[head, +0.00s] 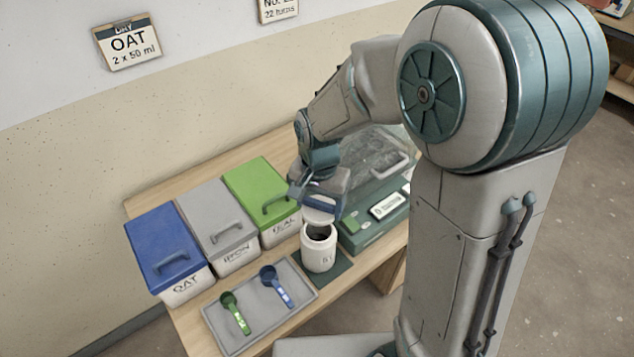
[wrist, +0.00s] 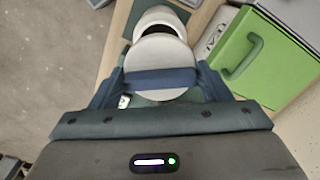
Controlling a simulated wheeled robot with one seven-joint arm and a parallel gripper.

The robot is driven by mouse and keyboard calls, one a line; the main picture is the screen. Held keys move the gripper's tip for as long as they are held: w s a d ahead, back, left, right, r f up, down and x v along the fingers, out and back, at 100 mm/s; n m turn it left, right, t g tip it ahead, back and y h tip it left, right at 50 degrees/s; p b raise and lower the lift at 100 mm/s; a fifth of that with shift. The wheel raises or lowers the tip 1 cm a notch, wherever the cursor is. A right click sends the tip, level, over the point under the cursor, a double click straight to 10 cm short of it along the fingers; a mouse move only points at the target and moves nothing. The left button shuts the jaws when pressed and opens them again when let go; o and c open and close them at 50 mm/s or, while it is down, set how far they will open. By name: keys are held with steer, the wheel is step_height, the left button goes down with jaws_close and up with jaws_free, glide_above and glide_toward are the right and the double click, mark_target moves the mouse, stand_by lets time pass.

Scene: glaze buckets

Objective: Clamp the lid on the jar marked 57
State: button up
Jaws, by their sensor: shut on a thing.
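A white jar (head: 318,252) stands open on a dark green mat (head: 338,262), its dark mouth partly showing. Its marking is too small to read surely. My gripper (head: 320,203) is shut on a round white lid (head: 318,216), held just above the jar's far side. In the wrist view, the lid (wrist: 160,55) sits between the fingers of my gripper (wrist: 160,80), with a blue bar across it. The lid overlaps the view of the jar (wrist: 163,14) and hides part of its mouth. I cannot tell whether lid and rim touch.
A blue bin (head: 165,245), a grey bin (head: 215,222) and a green bin (head: 258,190) stand left of the jar. A grey tray (head: 255,325) holds a green scoop (head: 235,313) and a blue scoop (head: 275,286). A scale with a clear cover (head: 378,228) stands close on the right.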

mark_target(318, 230)
steer(key=shift+s+a+f+b, duration=0.1)
steer(key=shift+s+f+b, duration=0.05)
steer(key=shift+f+b, duration=1.95)
steer(key=shift+f, duration=0.85)
steer(key=shift+f+b, duration=0.5)
steer(key=shift+b, duration=0.1)
stand_by(0.4)
steer(key=m, duration=0.4)
steer(key=shift+b, duration=0.3)
steer(key=shift+m, duration=2.1)
